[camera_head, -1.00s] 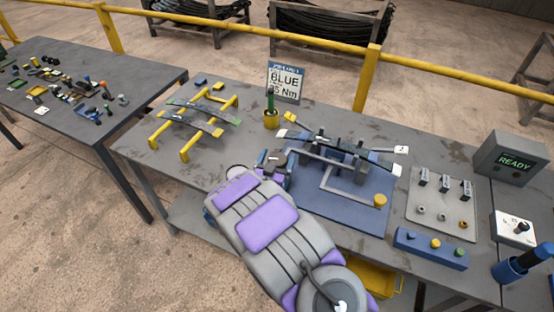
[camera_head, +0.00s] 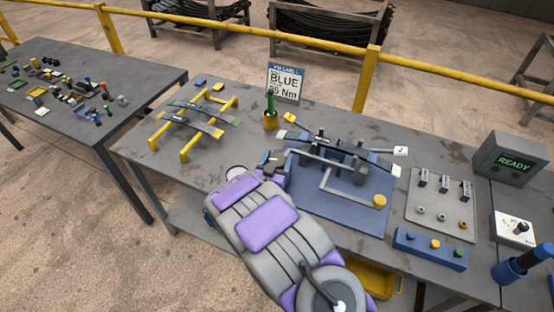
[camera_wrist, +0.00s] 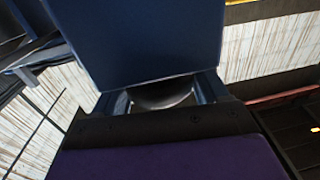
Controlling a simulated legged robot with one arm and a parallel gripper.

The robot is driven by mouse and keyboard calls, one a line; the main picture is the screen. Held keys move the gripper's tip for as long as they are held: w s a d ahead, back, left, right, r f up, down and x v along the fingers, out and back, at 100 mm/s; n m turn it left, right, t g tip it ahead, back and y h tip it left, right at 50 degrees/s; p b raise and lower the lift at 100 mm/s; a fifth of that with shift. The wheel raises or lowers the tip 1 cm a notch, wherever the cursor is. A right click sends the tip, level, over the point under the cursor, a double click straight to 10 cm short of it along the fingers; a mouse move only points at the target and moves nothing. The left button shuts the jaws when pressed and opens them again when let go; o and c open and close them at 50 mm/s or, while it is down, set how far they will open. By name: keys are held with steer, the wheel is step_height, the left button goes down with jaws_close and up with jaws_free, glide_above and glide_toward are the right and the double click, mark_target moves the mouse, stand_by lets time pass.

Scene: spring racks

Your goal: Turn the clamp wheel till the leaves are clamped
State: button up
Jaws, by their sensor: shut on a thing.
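The clamp fixture stands on a blue base plate (camera_head: 335,205) on the grey bench, with dark upright jaws. The dark leaves (camera_head: 335,145) lie across it, running from upper left to lower right. My gripper (camera_head: 271,164) is at the left end of the fixture, low beside the base plate. In the wrist view my gripper (camera_wrist: 165,98) is shut on a dark rounded part, seemingly the clamp wheel (camera_wrist: 163,94). Most of that part is hidden by the gripper and a large blue block. I cannot tell from here how tightly the leaves are pressed together.
A grey bent handle with a yellow knob (camera_head: 380,201) stands at the plate's right. A yellow rack (camera_head: 190,125) with leaves is at left. A sign (camera_head: 285,82) reads BLUE and 95 Nm. A box (camera_head: 510,159) shows READY. A blue button strip (camera_head: 430,248) lies at front right.

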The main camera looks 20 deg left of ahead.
steer(key=shift+m+h+p, duration=0.3)
steer(key=shift+h+p, duration=0.15)
steer(key=shift+h, duration=0.05)
steer(key=m+h+p, duration=0.1)
steer(key=h+p, duration=0.1)
steer(key=shift+a+r+m+h, duration=0.1)
steer(key=shift+a+m+h, duration=0.05)
steer(key=shift+m+h, duration=0.25)
steer(key=m+h, duration=0.1)
steer(key=h, duration=0.1)
steer(key=m+g+h+p, duration=0.1)
steer(key=m+h, duration=0.1)
steer(key=shift+g, duration=0.3)
steer(key=shift+f+m+g+h+b, duration=0.15)
steer(key=shift+m+g+h+b, duration=0.1)
steer(key=shift+m+g+h, duration=0.6)
steer(key=shift+f+m+g+h+b, duration=0.15)
steer(key=shift+m+g+h, duration=0.3)
steer(key=shift+h, duration=0.8)
steer(key=shift+r+m+g+h+b, duration=0.1)
steer(key=shift+m+g+h+b, duration=0.7)
steer(key=shift+m+h, duration=0.1)
steer(key=shift+r+m+g+h+b, duration=0.2)
steer(key=shift+m+g+h+b, duration=0.2)
steer(key=shift+m+g+h, duration=0.15)
